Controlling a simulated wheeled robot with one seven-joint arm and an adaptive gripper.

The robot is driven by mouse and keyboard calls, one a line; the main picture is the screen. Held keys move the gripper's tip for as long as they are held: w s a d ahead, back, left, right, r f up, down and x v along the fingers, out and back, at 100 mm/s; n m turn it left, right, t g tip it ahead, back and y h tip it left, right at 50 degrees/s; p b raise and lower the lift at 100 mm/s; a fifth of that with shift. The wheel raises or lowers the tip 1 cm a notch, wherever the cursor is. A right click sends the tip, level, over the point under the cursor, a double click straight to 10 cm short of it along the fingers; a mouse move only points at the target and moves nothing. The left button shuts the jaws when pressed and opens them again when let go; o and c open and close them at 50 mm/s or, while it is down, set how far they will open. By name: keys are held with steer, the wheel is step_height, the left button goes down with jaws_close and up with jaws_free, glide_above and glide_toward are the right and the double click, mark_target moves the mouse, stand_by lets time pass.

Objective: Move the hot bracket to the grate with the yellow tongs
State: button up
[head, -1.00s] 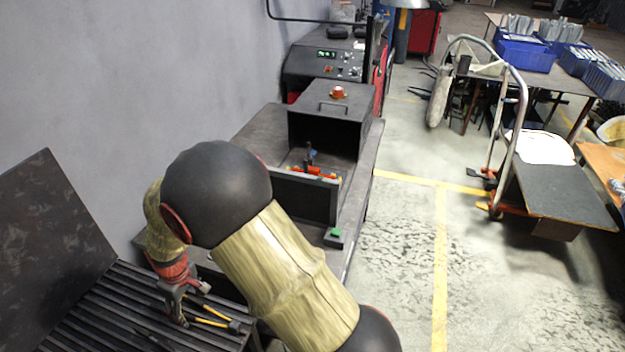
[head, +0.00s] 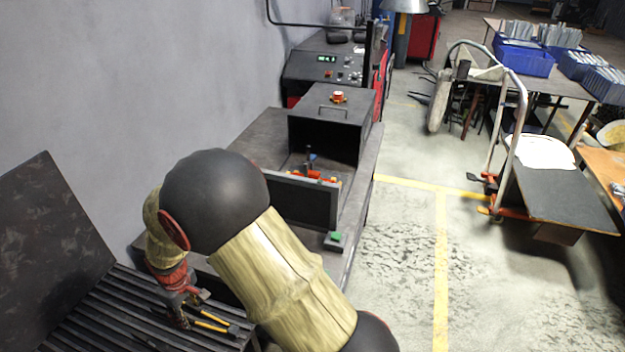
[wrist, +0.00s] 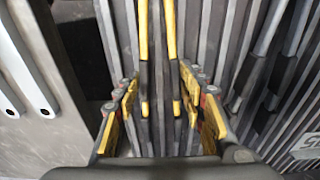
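The yellow tongs (head: 208,325) lie on the dark slatted grate (head: 85,318) at the lower left of the head view. In the wrist view their two yellow handles (wrist: 171,35) with black lower parts run down between my fingers. My gripper (wrist: 160,112) is open, one yellow-padded finger on each side of the tongs, with gaps between. In the head view my gripper (head: 185,318) is low over the grate beside the tongs. An orange-red piece (head: 312,175) shows in front of the dark box's opening; I cannot tell whether it is the hot bracket.
The dark box (head: 330,115) with a handle stands on a bench behind an upright dark plate (head: 298,200). Other grey-handled tools (wrist: 265,45) lie right of the tongs. A dark panel (head: 50,230) leans at left. Open floor and a cart (head: 555,195) are at right.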

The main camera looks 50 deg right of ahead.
step_height(320, 180, up, 12)
steer(key=p, duration=0.8)
steer(key=s+r+p, duration=0.5)
steer(key=s+r, duration=0.1)
steer(key=s, duration=0.6)
